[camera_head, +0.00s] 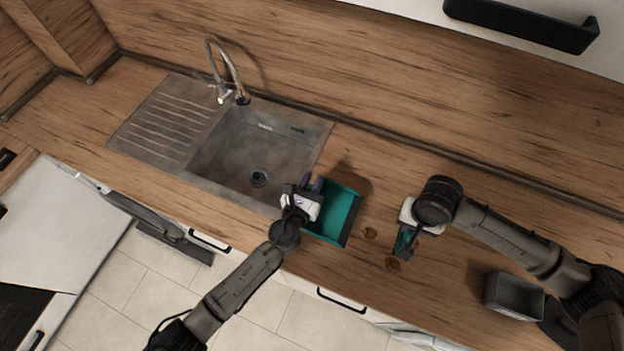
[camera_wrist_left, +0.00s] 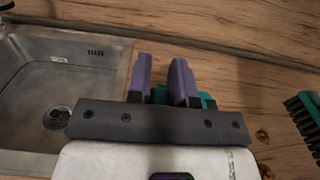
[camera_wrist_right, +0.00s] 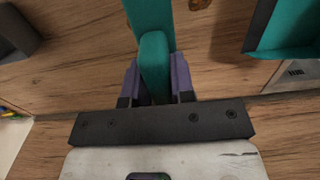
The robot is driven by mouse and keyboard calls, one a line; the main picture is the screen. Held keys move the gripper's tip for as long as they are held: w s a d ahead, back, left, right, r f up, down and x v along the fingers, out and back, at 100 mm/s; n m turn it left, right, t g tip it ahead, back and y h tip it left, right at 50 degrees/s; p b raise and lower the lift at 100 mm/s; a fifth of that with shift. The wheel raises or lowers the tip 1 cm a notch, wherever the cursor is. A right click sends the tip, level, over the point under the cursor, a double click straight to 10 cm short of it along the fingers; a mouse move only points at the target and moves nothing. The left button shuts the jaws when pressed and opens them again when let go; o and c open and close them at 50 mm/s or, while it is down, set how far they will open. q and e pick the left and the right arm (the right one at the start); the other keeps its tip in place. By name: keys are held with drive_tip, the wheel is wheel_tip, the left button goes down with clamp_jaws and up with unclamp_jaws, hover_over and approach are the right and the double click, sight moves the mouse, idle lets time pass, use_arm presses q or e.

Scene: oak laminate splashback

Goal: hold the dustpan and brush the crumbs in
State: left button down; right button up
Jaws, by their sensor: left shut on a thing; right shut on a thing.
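The teal dustpan (camera_head: 337,212) with a dark front lip lies on the counter right of the sink, its open side facing right. My left gripper (camera_head: 309,187) is shut on the dustpan's handle side; the grip itself is mostly hidden. In the left wrist view its purple fingers (camera_wrist_left: 162,80) stand before a bit of teal. My right gripper (camera_head: 407,229) is shut on the brush (camera_head: 403,243), whose teal handle (camera_wrist_right: 153,62) is between its fingers. Dark bristles (camera_wrist_left: 301,116) show in the left wrist view. Brown crumbs (camera_head: 370,233) and (camera_head: 393,264) lie between dustpan and brush.
The steel sink (camera_head: 258,150) with its tap (camera_head: 228,75) is left of the dustpan. A grey open container (camera_head: 513,296) stands at the right, near my right arm. The wooden splashback (camera_head: 420,100) rises behind. The counter's front edge is close below the dustpan.

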sight(331, 205)
use_arm(q)
wheel_tip(331, 205, down, 9)
drive_tip(key=b, duration=0.8)
idle(0.5)
idle(0.4)
idle(0.4)
drive_tip(key=c, duration=1.1)
unclamp_jaws()
clamp_jaws()
